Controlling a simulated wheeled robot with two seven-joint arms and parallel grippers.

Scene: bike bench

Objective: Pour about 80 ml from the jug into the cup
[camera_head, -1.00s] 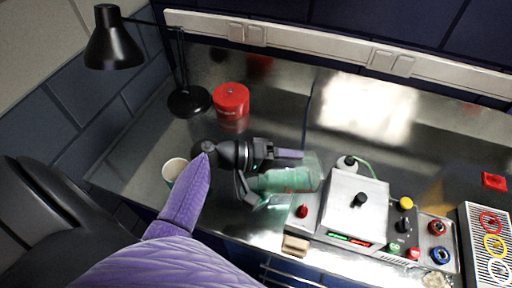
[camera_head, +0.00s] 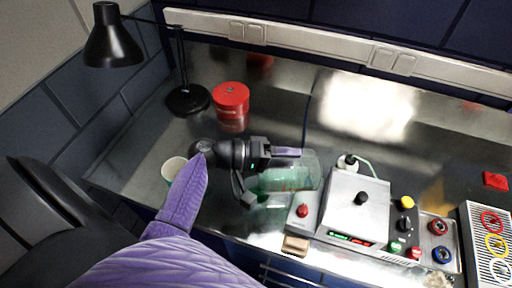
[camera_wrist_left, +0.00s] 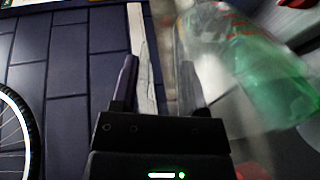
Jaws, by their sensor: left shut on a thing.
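The jug (camera_head: 300,173) is a clear vessel with green liquid inside, at the middle of the bench in the head view. It lies near horizontal, and it also shows large and blurred in the left wrist view (camera_wrist_left: 255,75). My left gripper (camera_head: 285,160) is shut on the jug, partly hiding its left part. The cup (camera_head: 173,168) is pale with a green side and stands upright near the bench's left front edge, left of the gripper and partly behind my purple forearm. I cannot see what is in the cup. My right gripper is out of view.
A red canister (camera_head: 231,98) and a black desk lamp (camera_head: 188,98) stand behind. A grey control box (camera_head: 352,205) with knobs and buttons is close to the right of the jug. The metal bench (camera_head: 128,150) is clear left of the cup.

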